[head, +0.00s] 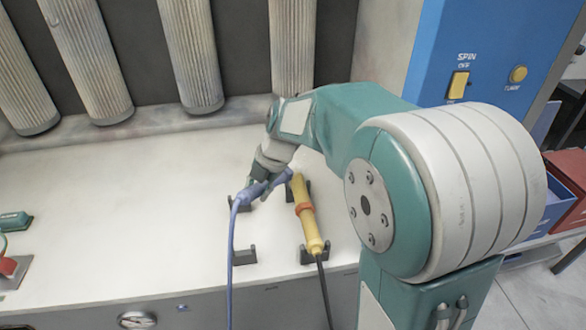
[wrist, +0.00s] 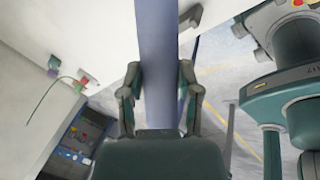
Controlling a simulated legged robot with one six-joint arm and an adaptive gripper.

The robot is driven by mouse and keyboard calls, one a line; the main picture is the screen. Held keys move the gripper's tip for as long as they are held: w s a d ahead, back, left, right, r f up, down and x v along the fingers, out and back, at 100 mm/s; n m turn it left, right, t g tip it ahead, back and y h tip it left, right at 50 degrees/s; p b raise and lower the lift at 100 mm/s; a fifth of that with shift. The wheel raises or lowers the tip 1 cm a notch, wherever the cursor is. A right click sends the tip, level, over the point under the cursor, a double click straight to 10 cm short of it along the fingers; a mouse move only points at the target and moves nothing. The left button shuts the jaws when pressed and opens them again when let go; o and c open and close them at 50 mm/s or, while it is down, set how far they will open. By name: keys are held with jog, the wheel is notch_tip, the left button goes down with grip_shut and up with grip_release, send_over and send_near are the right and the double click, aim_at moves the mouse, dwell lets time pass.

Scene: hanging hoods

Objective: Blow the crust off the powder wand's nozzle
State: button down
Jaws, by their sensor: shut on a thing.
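My gripper (head: 262,180) is shut on a blue-violet wand (head: 254,191) with a blue hose hanging from its near end. In the wrist view the wand's shaft (wrist: 157,60) runs between my two fingers (wrist: 158,90). In the head view it lies slantwise, its far end close to the upper end of a yellow wand (head: 309,225). The yellow wand has an orange ring and a dark cable, and lies along black rests (head: 311,256). Which one is the powder wand I cannot tell. No crust is clear at this size.
An empty black rest (head: 244,256) stands on the white bench (head: 120,205) left of the yellow wand. Ribbed filter columns (head: 190,50) hang at the back. A blue panel (head: 480,45) with yellow switches stands right. The bench's left part is mostly clear.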

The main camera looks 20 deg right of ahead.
jog(key=s+a+r, duration=0.1)
jog(key=s+r, duration=0.3)
jog(key=s, duration=0.1)
jog(key=shift+s, duration=0.15)
dwell(0.4)
